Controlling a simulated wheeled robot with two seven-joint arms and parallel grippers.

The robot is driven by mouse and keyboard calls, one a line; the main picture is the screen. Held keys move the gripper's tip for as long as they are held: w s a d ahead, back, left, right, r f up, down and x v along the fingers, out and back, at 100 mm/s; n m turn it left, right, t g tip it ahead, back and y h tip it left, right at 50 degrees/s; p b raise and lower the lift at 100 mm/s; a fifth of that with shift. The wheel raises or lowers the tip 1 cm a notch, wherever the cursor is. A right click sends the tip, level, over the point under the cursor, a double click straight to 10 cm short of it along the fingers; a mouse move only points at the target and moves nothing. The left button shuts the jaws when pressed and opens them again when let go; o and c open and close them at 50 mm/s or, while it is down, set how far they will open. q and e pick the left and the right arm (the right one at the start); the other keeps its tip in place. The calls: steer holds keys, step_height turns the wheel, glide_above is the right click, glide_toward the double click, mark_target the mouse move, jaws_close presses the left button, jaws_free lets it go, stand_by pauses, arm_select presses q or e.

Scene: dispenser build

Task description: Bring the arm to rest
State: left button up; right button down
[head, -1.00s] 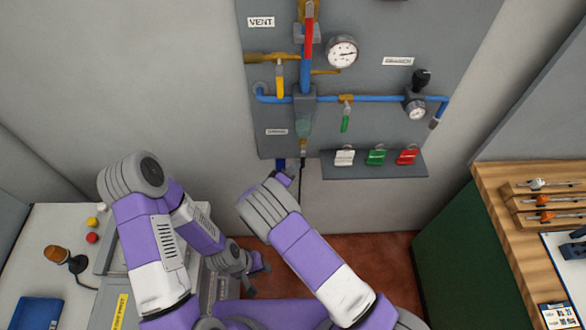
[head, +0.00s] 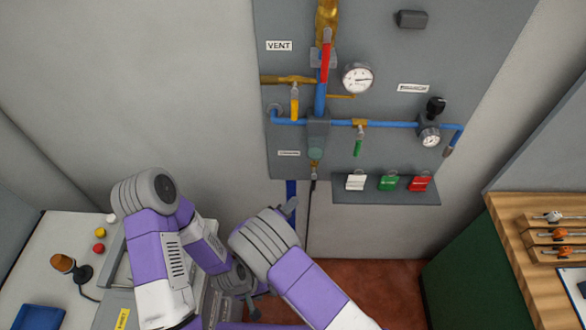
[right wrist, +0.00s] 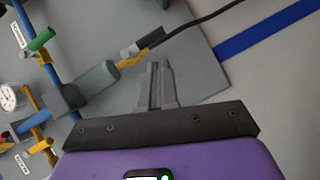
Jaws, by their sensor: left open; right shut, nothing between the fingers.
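My right arm reaches up from the bottom centre of the head view. My left arm is folded at the left of the head view. Its gripper (head: 252,302) points down beside my right forearm. It is open and small in the picture, and I see nothing held in it.
The grey wall panel (head: 400,60) carries blue pipes, a gauge (head: 358,79), valves and white, green and red tags (head: 389,182). A black hose (right wrist: 200,22) hangs below it. A white table (head: 50,245) is at left, a wooden bench (head: 510,240) at right. Red floor (head: 390,285) lies between.

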steer(key=s+d+f+m+g+y+b, duration=0.3)
steer(key=d+f, duration=0.2)
steer(key=f, duration=0.4)
steer(key=s+d+f+m+g+y+b, duration=0.25)
steer(key=d+f, duration=0.35)
steer(key=f, duration=0.3)
steer(key=s+f+m+g+y+b, duration=0.1)
steer(key=s+f+m+g+y, duration=0.1)
steer(key=s, duration=0.7)
steer(key=s+f+m+g+y+b, duration=0.2)
steer(key=s+g+y, duration=0.3)
steer(key=s, duration=0.4)
steer(key=shift+d+f+m, duration=0.15)
steer(key=shift+d+m, duration=0.3)
steer(key=shift+m, duration=0.2)
